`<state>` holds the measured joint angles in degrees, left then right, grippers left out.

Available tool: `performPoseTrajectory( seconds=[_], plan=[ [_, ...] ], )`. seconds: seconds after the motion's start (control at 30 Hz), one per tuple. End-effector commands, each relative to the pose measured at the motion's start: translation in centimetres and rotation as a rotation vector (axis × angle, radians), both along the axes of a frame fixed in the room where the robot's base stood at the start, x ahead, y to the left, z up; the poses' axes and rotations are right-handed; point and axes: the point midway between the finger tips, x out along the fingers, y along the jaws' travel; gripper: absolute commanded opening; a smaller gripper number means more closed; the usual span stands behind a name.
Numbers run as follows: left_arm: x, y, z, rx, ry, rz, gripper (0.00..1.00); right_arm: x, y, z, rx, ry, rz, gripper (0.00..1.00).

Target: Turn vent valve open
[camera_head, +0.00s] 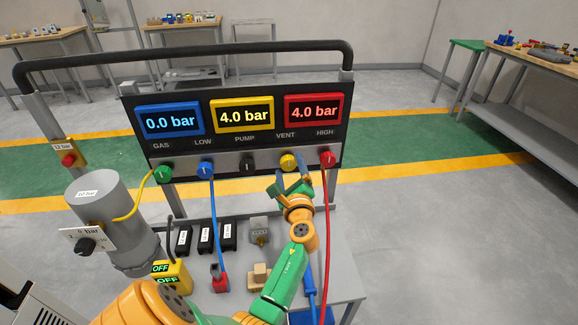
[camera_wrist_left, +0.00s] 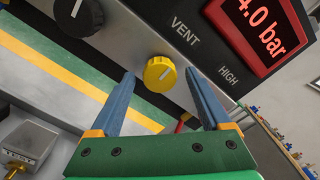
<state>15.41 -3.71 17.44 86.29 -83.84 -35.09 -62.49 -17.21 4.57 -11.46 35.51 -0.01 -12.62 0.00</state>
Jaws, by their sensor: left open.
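The vent valve is a yellow knob (camera_head: 288,161) on the panel's grey strip, below the VENT label. Contact with the knob does not show. My right gripper is not in view.
A black knob (camera_head: 248,162) sits left of the vent valve and a red one (camera_head: 327,158) with a red hose sits right. The blue display (camera_head: 170,120) reads 0.0 bar; the yellow (camera_head: 243,115) and red (camera_head: 314,110) displays read 4.0 bar. A grey cylinder (camera_head: 100,205) stands left.

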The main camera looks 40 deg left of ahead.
Motion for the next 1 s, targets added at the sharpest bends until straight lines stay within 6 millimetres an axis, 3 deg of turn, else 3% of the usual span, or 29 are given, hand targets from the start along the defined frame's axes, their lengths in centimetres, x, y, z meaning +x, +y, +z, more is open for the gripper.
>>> performPoseTrajectory(
  seconds=[0.33, 0.6, 0.63, 1.0],
  plan=[
    [0.61, 0.91, -0.06, -0.003, 0.0, 0.002, 0.78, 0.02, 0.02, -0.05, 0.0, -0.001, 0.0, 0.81],
    [0.6, 0.89, -0.06, -0.004, -0.001, 0.002, 0.05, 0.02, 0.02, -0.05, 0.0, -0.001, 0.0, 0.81],
    [0.59, 0.88, -0.06, -0.003, 0.0, 0.002, 0.0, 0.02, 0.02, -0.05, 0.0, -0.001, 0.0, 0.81],
    [0.59, 0.89, -0.23, -0.049, -0.06, 0.002, 0.0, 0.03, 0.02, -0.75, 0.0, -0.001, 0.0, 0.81]
  ],
)
